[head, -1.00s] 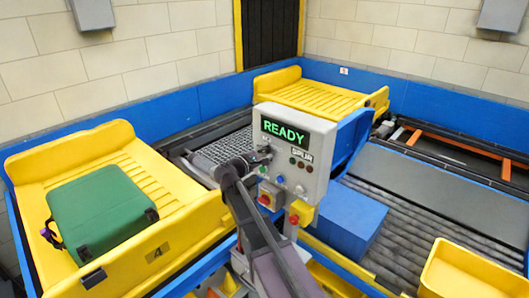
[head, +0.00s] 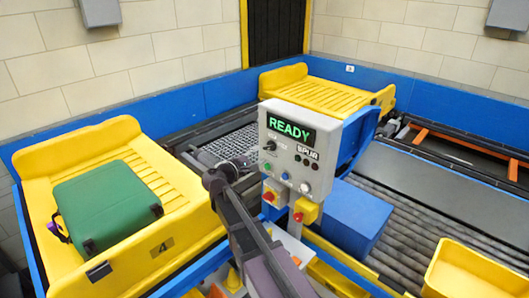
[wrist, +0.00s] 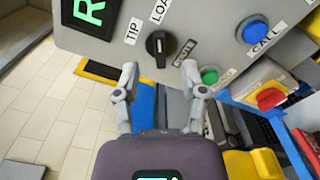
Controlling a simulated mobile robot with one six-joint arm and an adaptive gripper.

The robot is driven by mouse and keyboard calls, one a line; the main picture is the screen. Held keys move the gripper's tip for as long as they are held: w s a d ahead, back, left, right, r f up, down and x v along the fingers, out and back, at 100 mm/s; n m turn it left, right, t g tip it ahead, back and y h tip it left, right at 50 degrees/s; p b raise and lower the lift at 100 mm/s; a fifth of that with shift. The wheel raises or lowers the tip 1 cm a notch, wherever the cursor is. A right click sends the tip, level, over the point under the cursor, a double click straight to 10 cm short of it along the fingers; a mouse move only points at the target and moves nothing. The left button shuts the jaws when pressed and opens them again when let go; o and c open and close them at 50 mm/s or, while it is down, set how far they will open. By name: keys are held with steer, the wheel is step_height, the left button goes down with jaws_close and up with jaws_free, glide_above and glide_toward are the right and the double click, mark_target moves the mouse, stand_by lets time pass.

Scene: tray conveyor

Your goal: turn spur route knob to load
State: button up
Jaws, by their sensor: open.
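The black route knob (head: 270,146) sits on the grey control panel (head: 318,180), below a green READY display. It shows close up in the wrist view (wrist: 157,45), beside the labels TIP, LOAD (partly cut off) and ROUTE. I cannot tell surely which label its pointer faces. My gripper (wrist: 160,70) is open and empty, with its fingertips apart on either side just below the knob in the wrist picture. In the head view my gripper (head: 246,161) is left of and lower than the knob, apart from it.
The panel also bears a blue button (wrist: 251,31), a green button (wrist: 209,75) and a red mushroom button (wrist: 269,98). A green suitcase (head: 107,203) lies on a yellow tray (head: 120,140) at left. A blue box (head: 346,218) and a yellow bin (head: 470,268) are at right.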

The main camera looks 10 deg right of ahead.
steer(key=shift+v, duration=2.8)
steer(key=shift+d+f, duration=0.1)
steer(key=s+d+f+m+g+y+b, duration=0.1)
steer(key=s+d+f+m+g+y, duration=0.3)
steer(key=f, duration=0.3)
steer(key=s+d+f+m+g+y+b, duration=0.1)
steer(key=s+d+f+m+g, duration=0.2)
steer(key=s+d+f, duration=0.3)
steer(key=s+a+f+m+g+y+b, duration=0.1)
steer(key=s+f+m+g+y+b, duration=0.1)
steer(key=s+f+m+y, duration=0.4)
steer(key=s+f+g+y, duration=0.1)
steer(key=s+f+y, duration=0.2)
steer(key=s, duration=0.1)
steer(key=shift+s+f+g+y, duration=0.25)
steer(key=shift+f+g+y, duration=0.05)
steer(key=shift+f, duration=0.1)
steer(key=shift+a, duration=0.15)
